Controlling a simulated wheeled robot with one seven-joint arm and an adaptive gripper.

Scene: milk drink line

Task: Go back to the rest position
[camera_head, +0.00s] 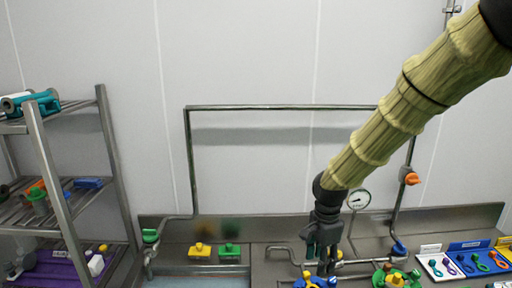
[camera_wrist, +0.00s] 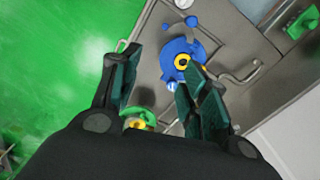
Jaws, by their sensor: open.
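My gripper (camera_head: 322,254) hangs below my sleeved arm at the lower middle of the head view, over the steel worktop. In the wrist view its two dark green fingers stand apart, and the gripper (camera_wrist: 162,60) is open with nothing held between them. A blue round part with a yellow and black centre (camera_wrist: 182,47) lies beyond the fingertips, and the right finger covers part of it. A green part with a yellow middle (camera_wrist: 139,119) shows between the finger bases.
A pipe frame (camera_head: 280,107) with a gauge (camera_head: 358,200) and orange handle (camera_head: 411,179) stands behind. A multicoloured part (camera_head: 396,278) and trays (camera_head: 436,264) lie right. A shelf rack (camera_head: 50,165) stands far left.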

